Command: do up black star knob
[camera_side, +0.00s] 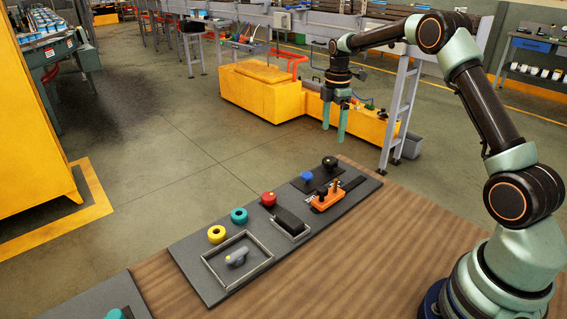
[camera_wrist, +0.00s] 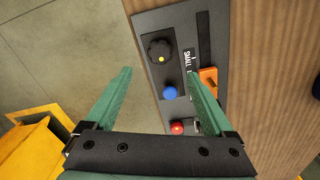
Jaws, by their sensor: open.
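The black star knob (camera_wrist: 159,49) sits at the far end of the grey panel, with a yellow dot on its top in the wrist view. In the side view the black star knob (camera_side: 329,161) is at the panel's far right corner. My gripper (camera_side: 334,138) hangs in the air above and beyond the panel, pointing down, its two green fingers apart and empty. In the wrist view my gripper (camera_wrist: 160,80) has its fingers spread, with the knob ahead of them. Nothing hides the knob's top. I cannot tell how tightly it is screwed down.
Close to the knob are a blue knob (camera_side: 306,176) and an orange block with posts (camera_side: 327,197). Bare wooden table (camera_side: 400,230) lies in front.

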